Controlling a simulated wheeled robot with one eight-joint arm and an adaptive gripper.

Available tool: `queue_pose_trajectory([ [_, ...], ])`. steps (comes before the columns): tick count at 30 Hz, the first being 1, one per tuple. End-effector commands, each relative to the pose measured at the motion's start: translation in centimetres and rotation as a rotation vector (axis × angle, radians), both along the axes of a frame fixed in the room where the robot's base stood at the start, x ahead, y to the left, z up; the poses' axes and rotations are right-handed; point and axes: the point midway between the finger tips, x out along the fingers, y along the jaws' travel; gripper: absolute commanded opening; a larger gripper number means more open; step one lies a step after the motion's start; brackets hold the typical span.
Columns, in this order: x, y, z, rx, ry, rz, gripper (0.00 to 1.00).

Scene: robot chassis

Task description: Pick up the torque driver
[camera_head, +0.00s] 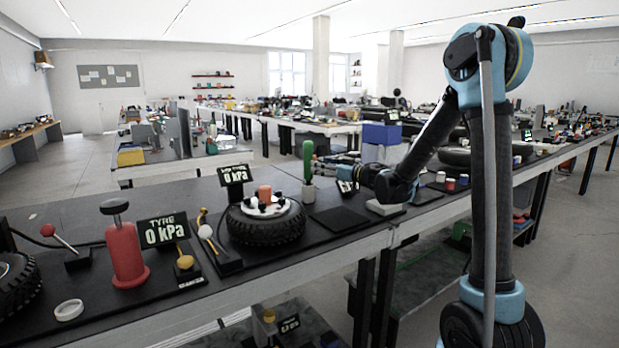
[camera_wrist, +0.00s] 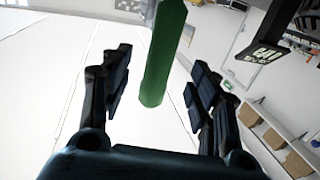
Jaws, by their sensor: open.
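The torque driver, by its look, is the green-handled tool (camera_head: 307,158) standing upright in a small light holder (camera_head: 308,192) on the dark bench. Its lower part is hidden in the holder. My gripper (camera_head: 322,164) is just right of the green handle in the head view, at about its height. In the wrist view, the green handle (camera_wrist: 163,55) shows between the two spread fingers of my gripper (camera_wrist: 160,80). The fingers are open, with visible gaps on both sides of the handle; I cannot tell how deep it sits between them.
A tyre (camera_head: 266,222) with an orange-topped hub lies left of the holder. A "0 kPa" display (camera_head: 235,175) stands behind it, and another display (camera_head: 347,187) stands close under my gripper. A red pump (camera_head: 124,252) stands farther left. A flat dark pad (camera_head: 339,218) lies in front.

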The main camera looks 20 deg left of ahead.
Motion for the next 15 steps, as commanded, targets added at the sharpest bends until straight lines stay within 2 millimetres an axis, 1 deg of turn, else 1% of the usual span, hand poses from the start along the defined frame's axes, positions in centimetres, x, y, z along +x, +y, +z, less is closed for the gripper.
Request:
queue_pose_trajectory([
  [1, 0.3, 0.8, 0.0, 0.0, 0.0, 0.002, 0.56],
  [3, 0.6, 1.4, 0.0, 0.0, 0.0, 0.002, 0.56],
  [11, 1.2, 2.5, 0.0, 0.0, 0.0, 0.0, 0.56],
  [15, 1.7, 3.7, 0.1, 0.0, 0.0, 0.002, 0.56],
])
